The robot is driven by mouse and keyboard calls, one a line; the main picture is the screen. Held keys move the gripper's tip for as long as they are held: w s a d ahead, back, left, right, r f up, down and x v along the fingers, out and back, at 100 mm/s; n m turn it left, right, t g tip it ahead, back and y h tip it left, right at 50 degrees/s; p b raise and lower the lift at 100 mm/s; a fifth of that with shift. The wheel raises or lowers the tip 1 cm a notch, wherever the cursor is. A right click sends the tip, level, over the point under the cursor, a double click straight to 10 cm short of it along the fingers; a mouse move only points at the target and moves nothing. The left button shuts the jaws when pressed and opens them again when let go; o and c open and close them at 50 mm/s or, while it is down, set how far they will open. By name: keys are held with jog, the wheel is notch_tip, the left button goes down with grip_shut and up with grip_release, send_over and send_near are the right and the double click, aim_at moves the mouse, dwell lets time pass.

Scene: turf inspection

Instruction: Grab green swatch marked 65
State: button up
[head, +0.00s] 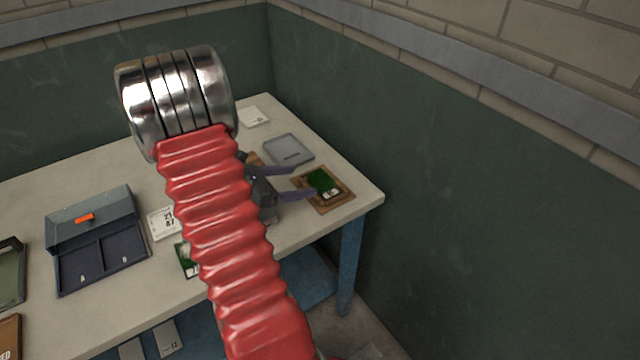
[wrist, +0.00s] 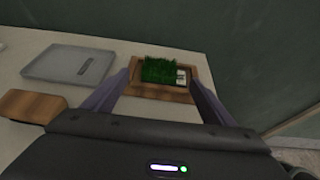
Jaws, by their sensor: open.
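A green turf swatch (head: 323,183) with a white label sits in a brown wooden tray (head: 342,202) near the right corner of the table. In the wrist view the swatch (wrist: 160,70) lies ahead, with its label (wrist: 181,76) on the right side; the number is too small to read. My gripper (head: 303,182) is open and empty. In the wrist view its two fingers (wrist: 157,92) point toward the tray, one to each side of the swatch. Another green swatch (head: 186,259) with a white label is partly hidden behind my red arm.
A dark two-compartment box (head: 100,260) and a white numbered card (head: 162,223) stand left. The table's right edge and wall are close to the wooden tray.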

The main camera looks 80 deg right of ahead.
aim_at(313, 180)
jog(key=shift+x, duration=2.6)
jog(key=shift+w+f, duration=0.1)
jog(key=c, duration=1.1)
